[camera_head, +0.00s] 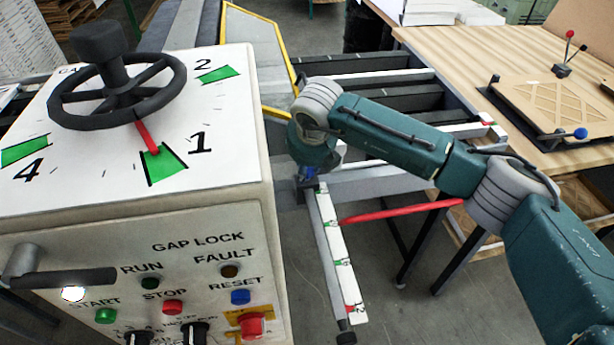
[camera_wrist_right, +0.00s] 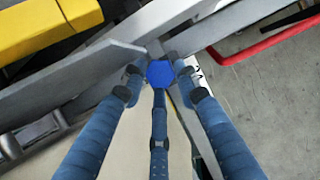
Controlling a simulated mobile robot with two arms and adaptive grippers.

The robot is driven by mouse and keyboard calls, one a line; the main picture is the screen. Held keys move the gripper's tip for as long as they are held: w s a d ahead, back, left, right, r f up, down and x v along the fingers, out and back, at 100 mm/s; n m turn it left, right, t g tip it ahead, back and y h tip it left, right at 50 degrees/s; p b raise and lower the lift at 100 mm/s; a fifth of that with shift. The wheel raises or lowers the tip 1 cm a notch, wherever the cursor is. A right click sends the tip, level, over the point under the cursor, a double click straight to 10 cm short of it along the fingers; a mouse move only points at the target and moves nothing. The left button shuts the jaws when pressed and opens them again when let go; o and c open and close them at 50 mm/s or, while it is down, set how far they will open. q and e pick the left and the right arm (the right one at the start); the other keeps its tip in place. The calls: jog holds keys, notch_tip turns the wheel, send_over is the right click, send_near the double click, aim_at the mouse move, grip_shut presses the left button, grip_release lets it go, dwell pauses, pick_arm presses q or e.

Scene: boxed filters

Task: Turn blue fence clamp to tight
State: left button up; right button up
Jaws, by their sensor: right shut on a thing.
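The blue fence clamp (camera_wrist_right: 160,74) is a blue knob with a hexagonal face in the right wrist view. The fingers of my right gripper (camera_wrist_right: 158,84) close around it from both sides and from below. In the head view a little of the blue clamp (camera_head: 309,172) shows under the end of my right arm, at the top of a white scale bar (camera_head: 337,262). My wrist hides most of the clamp and the gripper there. Any tight or loose marking cannot be made out. My left gripper is in neither view.
A white control box (camera_head: 225,195) with a black handwheel (camera_head: 117,90) and several buttons stands close on the left. A red bar (camera_head: 400,211) runs below my right arm. A wooden table (camera_head: 470,60) with a crate-like panel stands at right.

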jog(key=m+b, duration=0.1)
jog(key=b, duration=0.1)
jog(key=f+m+h+b, duration=0.1)
jog(key=shift+s+f+m+b, duration=0.2)
jog(key=shift+s+m+b, duration=0.1)
jog(key=shift+m+b, duration=0.1)
jog(key=shift+a+r+m+h+b, duration=0.15)
jog(key=shift+m+h+b, duration=0.25)
jog(key=shift+m+b, duration=0.45)
jog(key=shift+r, duration=0.1)
jog(key=o, duration=1.1)
jog(key=shift+s+d+r, duration=0.15)
jog(key=shift+d, duration=0.05)
jog(key=shift+r, duration=0.15)
